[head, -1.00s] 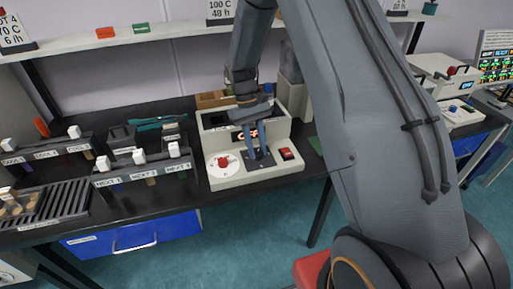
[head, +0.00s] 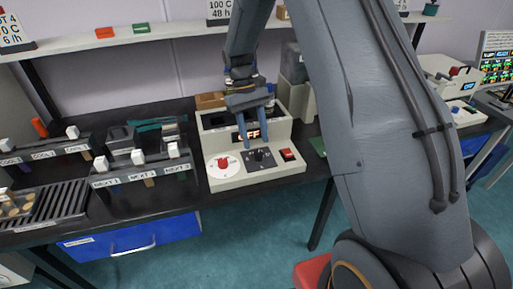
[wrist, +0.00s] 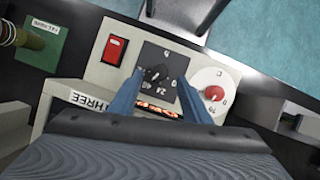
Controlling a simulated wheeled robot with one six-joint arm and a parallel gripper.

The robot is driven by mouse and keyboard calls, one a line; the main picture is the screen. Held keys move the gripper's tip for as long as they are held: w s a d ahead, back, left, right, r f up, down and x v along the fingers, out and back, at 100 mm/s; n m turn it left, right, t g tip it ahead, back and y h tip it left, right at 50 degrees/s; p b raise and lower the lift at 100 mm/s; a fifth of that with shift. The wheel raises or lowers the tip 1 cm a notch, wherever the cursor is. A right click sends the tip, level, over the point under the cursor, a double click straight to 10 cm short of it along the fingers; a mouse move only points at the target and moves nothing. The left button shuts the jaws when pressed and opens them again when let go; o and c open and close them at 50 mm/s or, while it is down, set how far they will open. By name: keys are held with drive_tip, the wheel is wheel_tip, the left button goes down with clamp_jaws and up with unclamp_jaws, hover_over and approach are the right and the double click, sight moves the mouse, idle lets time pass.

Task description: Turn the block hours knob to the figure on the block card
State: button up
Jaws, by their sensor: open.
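A figure like 24 shows on the plate there; where the knob points is too small to tell. My gripper (head: 257,129) is open and empty above the knob, apart from it. In the wrist view my two blue fingers (wrist: 160,80) frame the knob. A card (head: 220,10) on the shelf reads 100 C, 48 h.
A red knob on a white dial (head: 223,163) and a red rocker switch (head: 288,155) flank the black knob closely. Racks with white-topped parts (head: 140,165) stand to the left. Another card (head: 10,32) is partly cut off.

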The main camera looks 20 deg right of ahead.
sight(253, 125)
drive_tip(key=v, duration=0.3)
drive_tip(key=shift+w+r+b, duration=0.15)
drive_tip(key=shift+r+b, duration=0.05)
drive_tip(key=shift+b, duration=0.2)
drive_tip(key=shift+r, duration=0.1)
